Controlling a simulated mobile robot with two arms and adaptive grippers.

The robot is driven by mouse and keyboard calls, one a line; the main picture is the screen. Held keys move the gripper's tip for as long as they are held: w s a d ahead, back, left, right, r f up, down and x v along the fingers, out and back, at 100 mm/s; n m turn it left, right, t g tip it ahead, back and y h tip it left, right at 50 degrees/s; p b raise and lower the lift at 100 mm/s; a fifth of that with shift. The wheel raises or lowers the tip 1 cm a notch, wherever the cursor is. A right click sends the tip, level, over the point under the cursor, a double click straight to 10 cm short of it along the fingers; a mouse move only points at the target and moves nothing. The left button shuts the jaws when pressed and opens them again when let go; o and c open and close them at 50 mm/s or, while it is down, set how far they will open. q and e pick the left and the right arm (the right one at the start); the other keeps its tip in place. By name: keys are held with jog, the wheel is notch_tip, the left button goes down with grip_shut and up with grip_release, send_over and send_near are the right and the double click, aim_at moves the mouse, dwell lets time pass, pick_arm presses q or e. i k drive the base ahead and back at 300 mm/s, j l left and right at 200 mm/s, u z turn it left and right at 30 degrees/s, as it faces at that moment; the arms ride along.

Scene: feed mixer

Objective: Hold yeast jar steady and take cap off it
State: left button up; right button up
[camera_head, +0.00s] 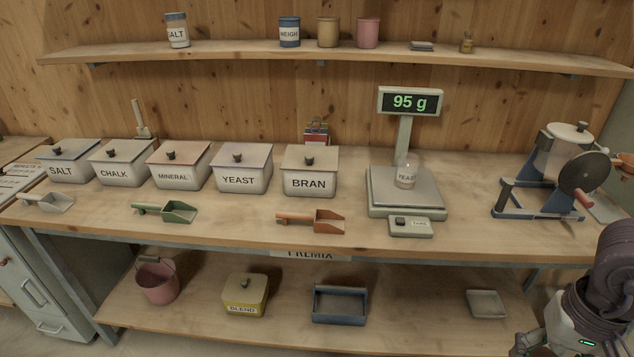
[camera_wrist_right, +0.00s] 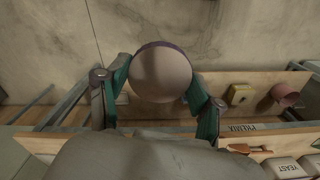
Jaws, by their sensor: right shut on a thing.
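A small clear jar labelled YEAST (camera_head: 405,176) stands upright on the scale plate (camera_head: 378,202). Its top looks rounded, and I cannot make out a separate cap on it. My right gripper (camera_wrist_right: 160,88) is shut on a round pale thing with a dark purple rim (camera_wrist_right: 160,68), in the right wrist view. I cannot tell whether this is the jar's cap. The gripper is off to the right and in front of the bench, well away from the jar. In the head view only part of my right arm shows at the lower right. My left gripper is not in view.
The scale display (camera_head: 409,102) reads 95 g. Left of the scale stand several lidded bins, including YEAST (camera_head: 241,180) and BRAN (camera_head: 309,182), with scoops in front. A mixer with a crank (camera_head: 556,165) stands at the right. The bench between scale and mixer is clear.

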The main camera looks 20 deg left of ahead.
aim_at(407, 165)
jog(key=i+j, duration=0.25)
jog(key=i, duration=0.25)
jog(key=i+j+u, duration=0.15)
jog(key=i, duration=0.3)
jog(key=i+j, duration=0.3)
jog(key=i, duration=0.2)
jog(key=u, duration=0.05)
